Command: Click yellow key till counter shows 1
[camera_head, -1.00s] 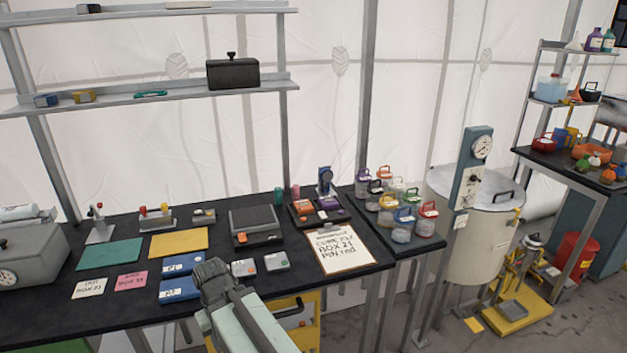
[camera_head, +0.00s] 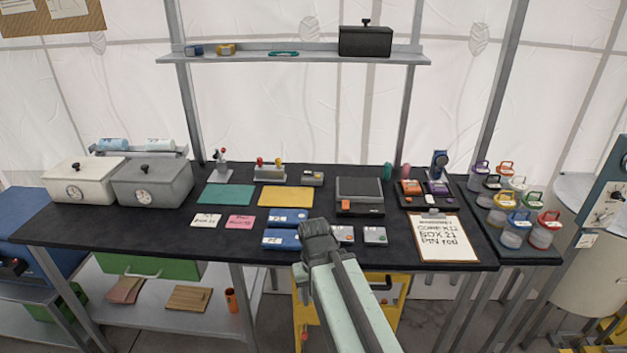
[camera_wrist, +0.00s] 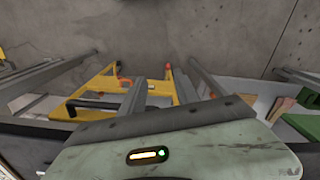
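A low stand with one red and one yellow knob (camera_head: 278,162) is at the back of the black table, behind a yellow mat; the yellow knob, seemingly the yellow key, is the right one. A small grey box (camera_head: 312,178) stands just right of it, perhaps the counter; no digits are legible. My gripper (camera_head: 318,232) shows as a dark end of my arm in front of the table's middle, nearer than the stand and apart from it. Its fingers cannot be made out. The wrist view faces the floor and shows neither key nor counter.
The black table (camera_head: 110,228) carries blue boxes (camera_head: 287,217), a yellow mat (camera_head: 285,196), a teal mat (camera_head: 226,195), a grey scale-like box (camera_head: 359,188) and a clipboard (camera_head: 446,238). A shelf (camera_head: 300,58) hangs above. A yellow cart (camera_wrist: 125,88) stands below.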

